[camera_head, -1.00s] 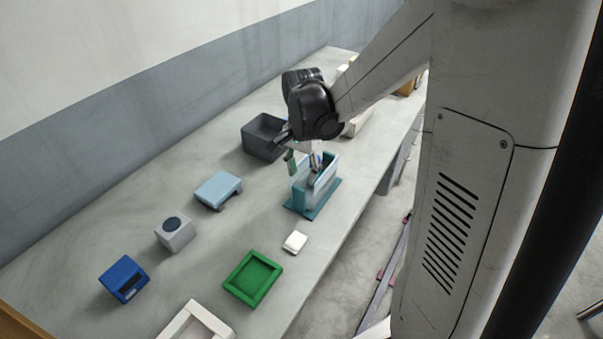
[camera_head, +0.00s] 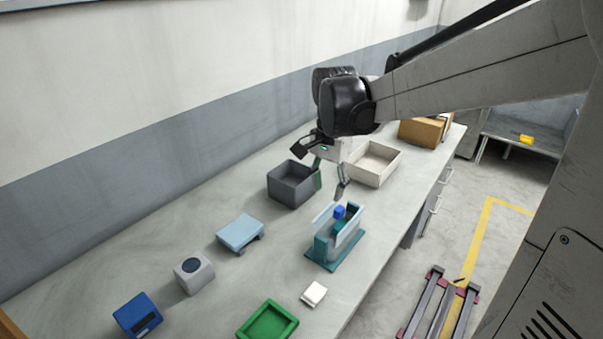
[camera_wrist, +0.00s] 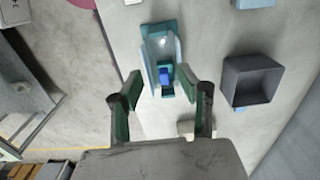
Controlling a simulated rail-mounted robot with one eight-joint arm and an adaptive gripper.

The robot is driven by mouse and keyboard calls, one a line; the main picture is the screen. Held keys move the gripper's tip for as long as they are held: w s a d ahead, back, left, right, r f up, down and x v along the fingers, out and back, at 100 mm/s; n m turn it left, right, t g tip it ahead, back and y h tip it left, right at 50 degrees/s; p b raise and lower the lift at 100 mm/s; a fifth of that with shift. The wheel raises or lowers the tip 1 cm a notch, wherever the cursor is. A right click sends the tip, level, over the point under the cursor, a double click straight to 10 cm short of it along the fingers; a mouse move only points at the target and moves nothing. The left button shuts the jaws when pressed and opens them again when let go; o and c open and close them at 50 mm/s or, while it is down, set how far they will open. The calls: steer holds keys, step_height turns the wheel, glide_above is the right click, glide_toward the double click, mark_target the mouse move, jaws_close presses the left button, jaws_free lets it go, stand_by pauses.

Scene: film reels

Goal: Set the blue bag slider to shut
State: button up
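The blue slider (camera_head: 339,212) is a small block at the far, upper end of a teal and pale-blue bag stand (camera_head: 322,255) on the bench. In the wrist view the slider (camera_wrist: 166,76) sits between the pale side walls of the stand (camera_wrist: 149,62), at the end nearer my gripper. My gripper (camera_head: 330,180) is open and empty, above and behind the stand, apart from the slider. In the wrist view its two green-padded fingers (camera_wrist: 160,86) are spread wide, with the slider showing between them.
A dark grey bin (camera_head: 291,185) stands left of the stand, and a cream tray (camera_head: 374,164) behind it. A light-blue platform (camera_head: 240,233), a white block (camera_head: 314,294) and a green tray (camera_head: 267,323) are nearer. Cardboard boxes (camera_head: 421,132) stand at the far end.

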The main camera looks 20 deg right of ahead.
mark_target(339, 212)
steer(key=shift+c, duration=1.3)
steer(key=shift+w+d, duration=0.25)
steer(key=shift+d, duration=0.05)
steer(key=c, duration=0.3)
steer(key=w+d, duration=0.2)
steer(key=d, duration=0.2)
steer(key=w+d+f+g+y+b, duration=0.1)
steer(key=w+d, duration=0.2)
steer(key=d, duration=0.2)
steer(key=w+d+y, duration=0.1)
steer(key=w+d, duration=0.2)
steer(key=d, duration=0.1)
steer(key=shift+d+f, duration=0.2)
steer(key=shift+d, duration=0.05)
jaws_close()
steer(key=f, duration=0.3)
steer(key=s+a+f, duration=0.1)
steer(key=f, duration=0.2)
steer(key=a+f, duration=0.1)
steer(key=f, duration=0.3)
steer(key=shift+s+a, duration=0.1)
steer(key=shift+s, duration=0.1)
steer(key=shift+s+a+r, duration=0.1)
steer(key=shift+s+a, duration=0.4)
steer(key=shift+a, duration=0.35)
steer(key=shift+s+a+r, duration=0.1)
steer(key=shift+s+a, duration=0.4)
steer(key=shift+a, duration=0.3)
